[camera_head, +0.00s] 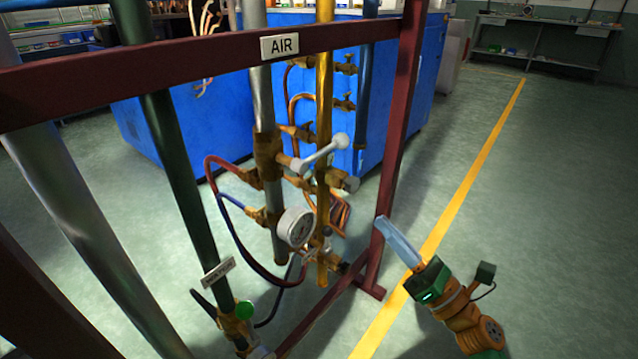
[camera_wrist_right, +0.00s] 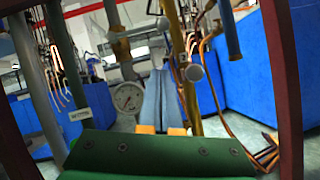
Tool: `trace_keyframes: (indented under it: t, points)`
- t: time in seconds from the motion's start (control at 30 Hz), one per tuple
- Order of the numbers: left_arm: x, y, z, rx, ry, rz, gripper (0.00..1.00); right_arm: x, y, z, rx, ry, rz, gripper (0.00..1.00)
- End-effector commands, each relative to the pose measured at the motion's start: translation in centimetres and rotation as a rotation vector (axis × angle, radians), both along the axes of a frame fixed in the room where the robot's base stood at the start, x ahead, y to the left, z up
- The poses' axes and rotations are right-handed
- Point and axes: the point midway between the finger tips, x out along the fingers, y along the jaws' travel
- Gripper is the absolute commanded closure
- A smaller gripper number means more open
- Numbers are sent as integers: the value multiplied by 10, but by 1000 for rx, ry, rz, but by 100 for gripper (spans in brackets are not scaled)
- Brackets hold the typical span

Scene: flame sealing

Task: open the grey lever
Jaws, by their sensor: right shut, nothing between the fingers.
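The grey lever (camera_head: 322,153) sticks out to the right from a brass valve (camera_head: 268,158) on the grey vertical pipe under the AIR sign. It ends in a round pale knob and tilts slightly upward. My right gripper (camera_head: 388,226) is shut and empty, to the right of and below the lever, apart from it, near the dark red post. In the right wrist view its closed fingers (camera_wrist_right: 163,80) point toward the pipes. Pale round knobs show just beyond them; I cannot tell which is the lever's. My left gripper is not in view.
A dark red frame post (camera_head: 393,150) and crossbar (camera_head: 190,62) border the pipes. A pressure gauge (camera_head: 297,227) hangs below the lever; it also shows in the right wrist view (camera_wrist_right: 128,97). A green pipe (camera_head: 180,180) stands left. Floor at right is clear.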

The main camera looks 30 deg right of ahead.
Motion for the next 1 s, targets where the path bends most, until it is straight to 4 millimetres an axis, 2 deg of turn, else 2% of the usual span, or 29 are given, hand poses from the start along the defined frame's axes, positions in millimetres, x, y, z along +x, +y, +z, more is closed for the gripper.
trace_keyframes:
  t: [0.17, 0.27, 0.7, 0.83, 1.0]
  points:
    - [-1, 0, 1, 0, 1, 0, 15, 2, 0, 2, 3, 1, 0, 100]
    - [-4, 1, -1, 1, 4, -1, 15, 13, 3, 8, 3, -1, 2, 100]
    - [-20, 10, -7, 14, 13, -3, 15, 93, 20, 52, 2, 0, 0, 100]
    - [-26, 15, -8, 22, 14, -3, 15, 100, 16, 69, 4, 2, 0, 100]
    - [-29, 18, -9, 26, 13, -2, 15, 105, 14, 77, 6, 3, -1, 100]
